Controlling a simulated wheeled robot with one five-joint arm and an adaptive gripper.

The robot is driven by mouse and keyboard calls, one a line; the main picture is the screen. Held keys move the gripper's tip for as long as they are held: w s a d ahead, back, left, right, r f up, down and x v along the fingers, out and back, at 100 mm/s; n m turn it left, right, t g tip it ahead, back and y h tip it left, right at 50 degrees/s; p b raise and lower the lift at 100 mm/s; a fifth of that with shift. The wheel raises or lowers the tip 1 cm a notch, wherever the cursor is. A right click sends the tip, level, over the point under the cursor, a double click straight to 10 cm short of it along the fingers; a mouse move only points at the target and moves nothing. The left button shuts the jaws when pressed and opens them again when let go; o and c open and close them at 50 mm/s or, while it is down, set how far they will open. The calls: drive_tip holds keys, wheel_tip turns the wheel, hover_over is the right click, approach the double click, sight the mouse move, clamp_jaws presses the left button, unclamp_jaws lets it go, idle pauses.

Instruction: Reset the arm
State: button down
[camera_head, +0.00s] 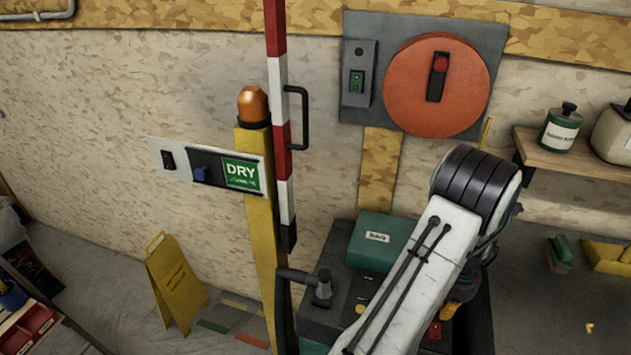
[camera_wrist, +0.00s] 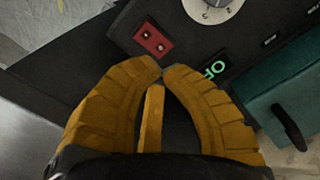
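My white arm with its black-ribbed joint reaches over the dark control panel (camera_head: 330,318) in the head view. My gripper (camera_wrist: 166,69) has two ribbed yellow fingers in the wrist view, their tips drawn together with nothing clear pinched between them. A thin yellow bar (camera_wrist: 152,118) shows between the fingers, below the tips; I cannot tell what it belongs to. In the head view my gripper is mostly hidden behind the arm, with a bit of yellow at its right side. In the wrist view a red two-screw block (camera_wrist: 152,40) lies just beyond the fingertips.
A teal box (camera_head: 380,242) stands on the panel, close to my arm. A red-and-white pole (camera_head: 281,130) and yellow post (camera_head: 258,225) stand left. An orange disc (camera_head: 415,100) is on the wall, a wooden shelf (camera_head: 565,160) at right. A yellow floor sign (camera_head: 175,280) stands left.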

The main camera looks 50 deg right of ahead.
drive_tip(key=w+a+r+y, duration=0.1)
drive_tip(key=a+y, duration=0.3)
drive_tip(key=a, duration=0.8)
drive_tip(key=w+a+r+n+t+h, duration=0.2)
drive_tip(key=w+a+r+n, duration=0.7)
drive_tip(key=a, duration=0.5)
drive_tip(key=w+a+r+n+t+h, duration=0.1)
drive_tip(key=w+a+r+n+h, duration=0.1)
drive_tip(key=w+a+r+n, duration=0.8)
drive_tip(key=w+a+r, duration=0.1)
drive_tip(key=a+r, duration=0.1)
drive_tip(key=a, duration=0.1)
drive_tip(key=shift+a+r+n+t, duration=0.3)
drive_tip(key=shift+a+t, duration=0.05)
drive_tip(key=shift+t, duration=0.05)
